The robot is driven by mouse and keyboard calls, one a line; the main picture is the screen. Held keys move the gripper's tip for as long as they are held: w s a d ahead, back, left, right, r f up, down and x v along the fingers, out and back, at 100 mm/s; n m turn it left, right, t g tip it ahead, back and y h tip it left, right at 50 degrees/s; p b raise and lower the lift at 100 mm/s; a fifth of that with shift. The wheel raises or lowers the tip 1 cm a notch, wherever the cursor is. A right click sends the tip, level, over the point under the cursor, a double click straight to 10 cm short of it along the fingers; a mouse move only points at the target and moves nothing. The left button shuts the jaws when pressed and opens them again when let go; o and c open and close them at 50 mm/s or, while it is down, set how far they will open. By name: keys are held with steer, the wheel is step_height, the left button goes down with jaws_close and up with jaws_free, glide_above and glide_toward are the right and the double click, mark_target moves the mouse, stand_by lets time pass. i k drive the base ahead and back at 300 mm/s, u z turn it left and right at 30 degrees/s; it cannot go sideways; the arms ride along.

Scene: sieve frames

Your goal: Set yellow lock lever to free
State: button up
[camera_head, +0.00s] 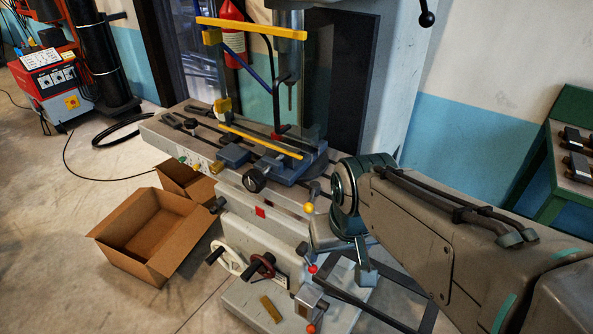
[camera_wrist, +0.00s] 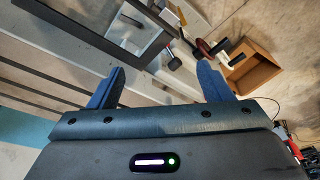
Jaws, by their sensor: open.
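The yellow-knobbed lever (camera_head: 309,208) stands on the front of the grey machine, just left of my arm's wrist in the head view. In the head view the gripper is mostly hidden behind my arm, low at the machine's right side.
The machine table (camera_head: 165,130) carries a vise and a guard with yellow bars (camera_head: 245,28). Handwheels (camera_head: 262,266) project from the front. Cardboard boxes (camera_head: 140,255) lie on the floor at left. A green bench (camera_head: 550,170) stands at right.

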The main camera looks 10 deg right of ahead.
mark_target(314, 187)
steer(key=k, duration=1)
steer(key=z, duration=0.65)
steer(key=i, duration=0.75)
steer(key=u, duration=1.5)
